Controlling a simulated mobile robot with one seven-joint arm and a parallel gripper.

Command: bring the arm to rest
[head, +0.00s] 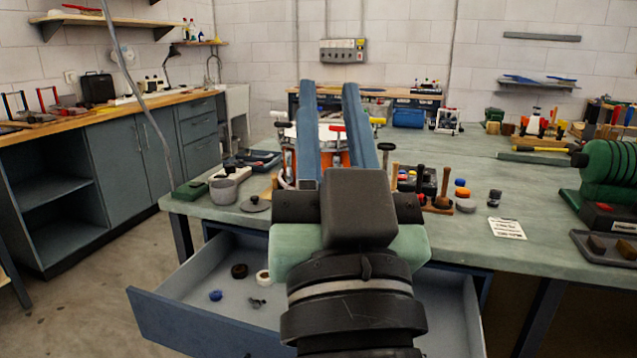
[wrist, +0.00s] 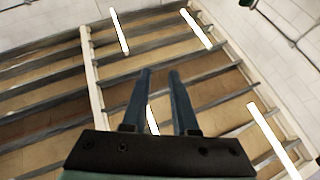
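My gripper (head: 329,88) stands raised in front of the drum bench, in the middle of the head view. Its two long blue fingers point up and away, with a clear gap between them. The wrist view also shows my gripper (wrist: 160,74) with its fingers apart and nothing between them. Behind them is the ceiling (wrist: 60,98) with beams and bright lamps. In the head view the arm hides part of the bench top (head: 450,230) and of the open drawer (head: 205,322).
The blue drawer is pulled out below the arm, with a blue cap (head: 216,295) and rings inside. A grey pot (head: 223,190) and lid (head: 256,204) are at the bench's left; mallets, colored caps, a paper card (head: 506,228) and a green drum (head: 610,175) at right.

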